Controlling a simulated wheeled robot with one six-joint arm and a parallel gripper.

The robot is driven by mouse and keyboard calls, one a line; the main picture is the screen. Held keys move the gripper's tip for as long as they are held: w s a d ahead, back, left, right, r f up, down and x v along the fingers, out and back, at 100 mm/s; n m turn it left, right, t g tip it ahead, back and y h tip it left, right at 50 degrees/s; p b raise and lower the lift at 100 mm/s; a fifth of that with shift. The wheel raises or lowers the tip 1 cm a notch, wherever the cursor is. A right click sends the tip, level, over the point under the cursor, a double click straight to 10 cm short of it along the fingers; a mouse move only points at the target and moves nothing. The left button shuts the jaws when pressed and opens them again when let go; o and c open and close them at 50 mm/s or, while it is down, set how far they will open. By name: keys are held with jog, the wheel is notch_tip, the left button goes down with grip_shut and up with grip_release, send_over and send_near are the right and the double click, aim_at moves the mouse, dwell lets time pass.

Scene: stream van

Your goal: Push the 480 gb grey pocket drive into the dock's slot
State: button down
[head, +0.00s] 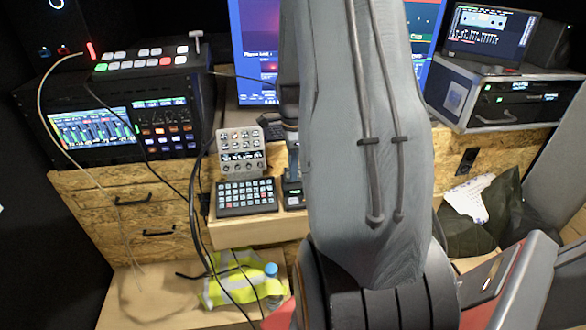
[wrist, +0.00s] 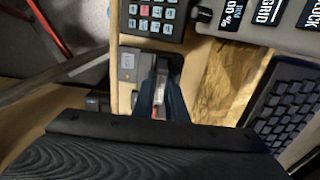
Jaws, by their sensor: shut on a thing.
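My gripper (wrist: 158,88) shows in the wrist view as dark blue fingers close together, with a thin pale and reddish sliver (wrist: 161,102) between them. That sliver appears to be the edge of the pocket drive; its label and capacity cannot be read. The fingers are beside a small grey and black unit (wrist: 130,66), which looks like the dock, on a wooden ledge. In the head view the dock (head: 292,192) shows only in part beside my arm, which hides most of it and the drive. The slot is hidden, so I cannot tell how the drive sits against it.
A black keypad (head: 246,197) lies left of the dock, with a grey control panel (head: 240,150) above it. A video switcher (head: 155,60) stands at left and a rack case (head: 500,95) at right. Loose cables hang at left. A yellow vest (head: 235,292) lies below.

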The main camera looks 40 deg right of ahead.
jog(key=c, duration=1.7)
grip_release()
jog(key=shift+f, duration=0.1)
jog(key=shift+r+b, duration=0.85)
jog(key=shift+r, duration=3.1)
jog(key=s+a+n, duration=0.3)
jog(key=a+n, duration=0.5)
jog(key=a, duration=0.1)
jog(key=s+a+f+n, duration=0.1)
jog(key=s+a+n, duration=0.2)
jog(key=a+n, duration=0.5)
jog(key=s+a+n+t, duration=0.1)
jog(key=s+a+n, duration=0.2)
jog(key=a+n, duration=0.5)
jog(key=shift+s+a+f, duration=0.1)
jog(key=shift+a+f, duration=0.05)
jog(key=shift+a, duration=0.75)
jog(key=shift+s+a+f, duration=0.1)
jog(key=shift+a+f, duration=0.05)
jog(key=shift+a, duration=0.7)
